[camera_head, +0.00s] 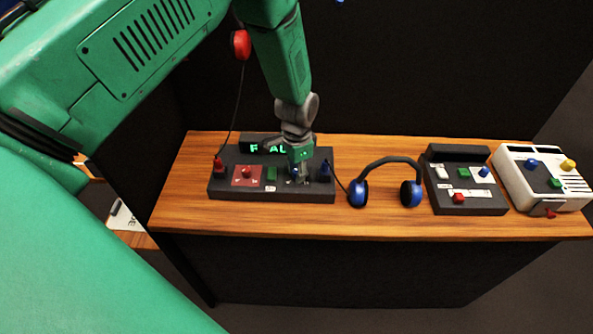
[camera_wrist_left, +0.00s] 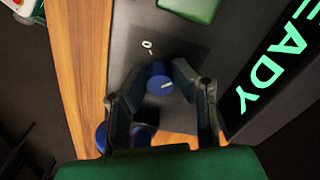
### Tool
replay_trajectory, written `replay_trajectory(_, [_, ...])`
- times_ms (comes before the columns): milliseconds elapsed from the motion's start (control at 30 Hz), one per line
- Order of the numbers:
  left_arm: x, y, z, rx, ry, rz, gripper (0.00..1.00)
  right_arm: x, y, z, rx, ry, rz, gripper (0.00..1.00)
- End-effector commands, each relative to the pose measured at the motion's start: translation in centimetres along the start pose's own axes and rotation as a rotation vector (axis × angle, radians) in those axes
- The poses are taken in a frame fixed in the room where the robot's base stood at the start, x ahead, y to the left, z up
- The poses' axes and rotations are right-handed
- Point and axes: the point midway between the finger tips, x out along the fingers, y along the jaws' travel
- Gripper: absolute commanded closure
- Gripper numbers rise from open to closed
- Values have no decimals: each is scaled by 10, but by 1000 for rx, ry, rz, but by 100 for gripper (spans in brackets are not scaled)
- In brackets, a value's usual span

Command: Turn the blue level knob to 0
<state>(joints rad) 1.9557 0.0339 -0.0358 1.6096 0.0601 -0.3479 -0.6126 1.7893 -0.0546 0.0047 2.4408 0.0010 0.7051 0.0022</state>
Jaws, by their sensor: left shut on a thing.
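The blue level knob (camera_wrist_left: 158,78) is between the two fingers of my left gripper (camera_wrist_left: 160,84) in the wrist view. The gripper is shut on it from both sides. A short white mark shows on the knob top, and a white "0" (camera_wrist_left: 147,46) is printed on the dark panel just beyond the knob. In the head view my left gripper (camera_head: 303,174) reaches down onto the right part of the black panel (camera_head: 240,192), largely hiding the knob. My right gripper is not in view.
A display (camera_head: 262,148) shows green letters. Blue headphones (camera_head: 357,192), a dark box (camera_head: 465,203) and a white box (camera_head: 520,175) stand right.

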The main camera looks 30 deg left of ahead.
Motion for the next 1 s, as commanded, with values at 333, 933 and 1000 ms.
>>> replay_trajectory(333, [-4,-4,-7,-327,18,-8,100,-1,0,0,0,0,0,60])
replay_trajectory(933, [-4,-5,-6,-898,22,-4,100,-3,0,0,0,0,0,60])
replay_trajectory(1000, [-4,-6,-6,-966,22,-4,100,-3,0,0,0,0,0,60])
